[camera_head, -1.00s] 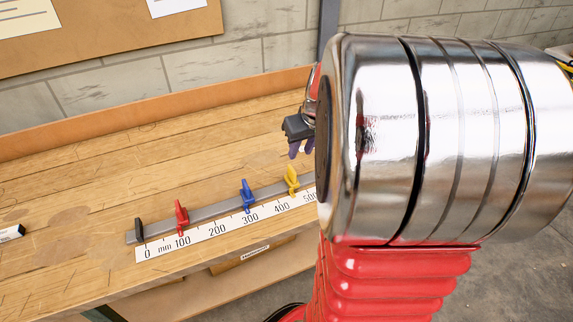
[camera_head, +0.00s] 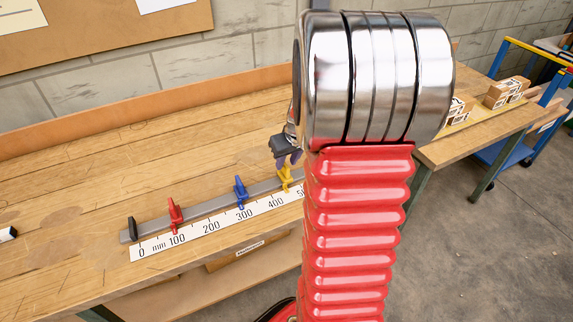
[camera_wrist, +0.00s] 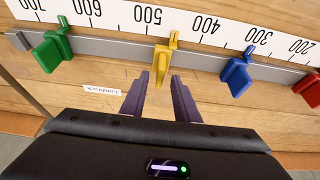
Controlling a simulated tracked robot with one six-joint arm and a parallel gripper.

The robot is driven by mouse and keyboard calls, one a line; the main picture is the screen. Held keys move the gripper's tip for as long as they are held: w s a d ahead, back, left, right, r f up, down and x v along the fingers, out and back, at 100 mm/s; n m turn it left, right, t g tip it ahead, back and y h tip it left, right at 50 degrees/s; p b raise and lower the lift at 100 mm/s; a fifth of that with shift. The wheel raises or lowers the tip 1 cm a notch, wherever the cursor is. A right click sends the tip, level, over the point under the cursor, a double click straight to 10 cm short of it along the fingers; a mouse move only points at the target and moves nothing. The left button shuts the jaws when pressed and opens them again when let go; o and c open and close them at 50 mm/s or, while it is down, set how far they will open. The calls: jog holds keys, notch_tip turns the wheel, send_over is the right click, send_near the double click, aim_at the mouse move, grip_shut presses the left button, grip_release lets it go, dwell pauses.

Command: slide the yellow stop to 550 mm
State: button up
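The yellow stop (camera_head: 285,178) sits on the grey rail (camera_head: 210,204), between the 400 and 500 marks. It also shows in the wrist view (camera_wrist: 162,56), with its pointer roughly midway between those marks. My gripper (camera_head: 287,160) is just above the yellow stop in the head view. In the wrist view my gripper (camera_wrist: 160,76) is open, with its purple fingers on either side of the stop's lower end in the picture. I cannot tell whether they touch it. The white scale (camera_head: 215,228) runs along the rail; its far end is hidden by my arm in the head view.
A blue stop (camera_wrist: 236,77) and a red stop (camera_wrist: 301,90) stand on the lower-number side of the yellow one. A green stop (camera_wrist: 53,49) stands beyond 600, near the grey end block (camera_wrist: 17,39). The rail between yellow and green is clear.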

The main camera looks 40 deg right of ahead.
aim_at(285, 165)
jog(key=shift+x, duration=1.75)
grip_shut()
